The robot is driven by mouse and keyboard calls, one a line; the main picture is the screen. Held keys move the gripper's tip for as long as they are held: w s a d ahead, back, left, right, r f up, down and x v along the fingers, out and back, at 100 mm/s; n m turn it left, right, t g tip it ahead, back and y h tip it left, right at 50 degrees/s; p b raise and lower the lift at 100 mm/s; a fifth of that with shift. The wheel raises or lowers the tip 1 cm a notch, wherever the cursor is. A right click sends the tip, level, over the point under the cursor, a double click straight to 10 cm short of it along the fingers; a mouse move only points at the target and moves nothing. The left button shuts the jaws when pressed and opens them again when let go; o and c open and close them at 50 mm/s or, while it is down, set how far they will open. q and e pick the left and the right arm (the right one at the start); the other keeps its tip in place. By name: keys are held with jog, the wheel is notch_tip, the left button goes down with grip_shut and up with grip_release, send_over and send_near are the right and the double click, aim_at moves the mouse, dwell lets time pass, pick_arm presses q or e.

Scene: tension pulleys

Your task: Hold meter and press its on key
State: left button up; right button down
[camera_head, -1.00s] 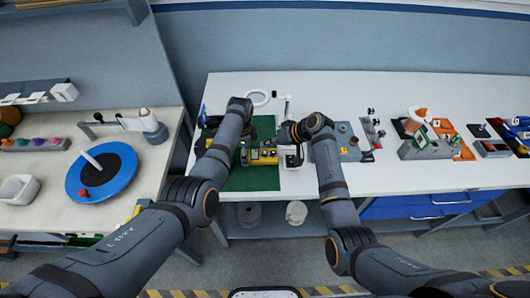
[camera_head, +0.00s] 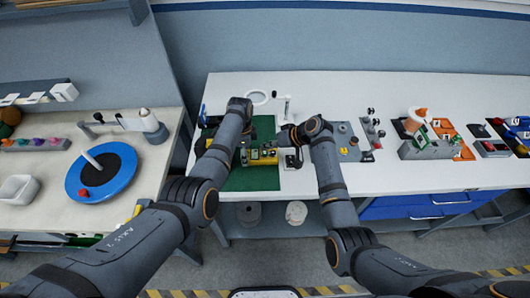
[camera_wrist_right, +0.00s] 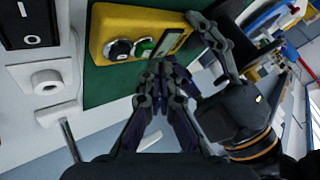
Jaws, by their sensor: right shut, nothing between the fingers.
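The yellow meter (camera_head: 265,157) lies on the green mat (camera_head: 250,181). The right wrist view shows the meter (camera_wrist_right: 112,20) close up, with a black knob, a green round key (camera_wrist_right: 145,47) and a small display window. My right gripper (camera_wrist_right: 160,70) is shut and empty, its tips just below the green key; contact cannot be told. It also shows in the head view (camera_head: 285,137), by the meter's upper right. My left gripper (camera_wrist_right: 205,35) is at the meter's display end in the right wrist view; its grip is partly hidden.
A white fixture (camera_wrist_right: 57,88) stands close beside the mat in the right wrist view. A grey block (camera_head: 347,150) with a yellow label stands right of my right arm. A white ring (camera_head: 258,97) is behind. The white table's front (camera_head: 400,181) is clear.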

aim_at(267, 153)
dwell(0.7)
jog(key=shift+f, duration=0.4)
jog(key=shift+f, duration=0.45)
dwell(0.6)
jog(key=shift+r, duration=0.85)
jog(key=shift+r, duration=2.55)
